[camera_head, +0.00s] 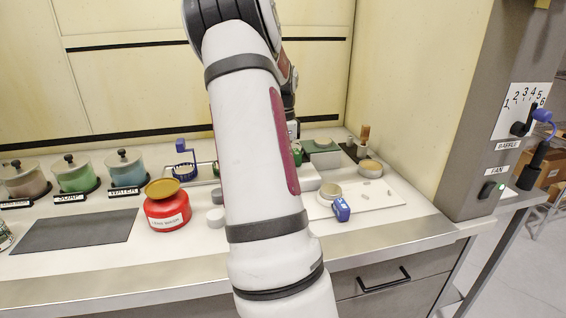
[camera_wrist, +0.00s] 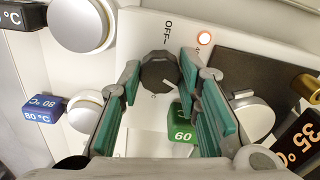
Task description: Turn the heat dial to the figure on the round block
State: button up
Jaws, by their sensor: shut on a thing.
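In the wrist view my gripper (camera_wrist: 160,78), with teal pads, is shut on the dark heat dial (camera_wrist: 157,68), one finger on each side. The dial sits on a white panel (camera_wrist: 150,25) marked OFF above it; its white pointer mark faces lower right. The other scale figures are mostly covered. A green block (camera_wrist: 181,124) reading 60 stands just below the dial. A blue block (camera_wrist: 44,109) reading 80 °C is at left; it also shows in the head view (camera_head: 341,209). A black block (camera_wrist: 297,145) reads 35° in orange. I cannot tell which block is round. My arm hides the dial in the head view.
Silver round-topped pieces (camera_wrist: 80,24) stand close around my gripper, with a brass knob (camera_wrist: 306,87) at right. In the head view, a red jar (camera_head: 167,210) and a dark mat (camera_head: 75,232) lie left of my arm.

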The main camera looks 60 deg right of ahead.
jog(key=shift+m, duration=0.5)
jog(key=o, duration=0.9)
jog(key=shift+c, duration=0.2)
notch_tip(320, 180, up, 8)
jog(key=shift+f, duration=0.25)
jog(key=shift+s, duration=0.1)
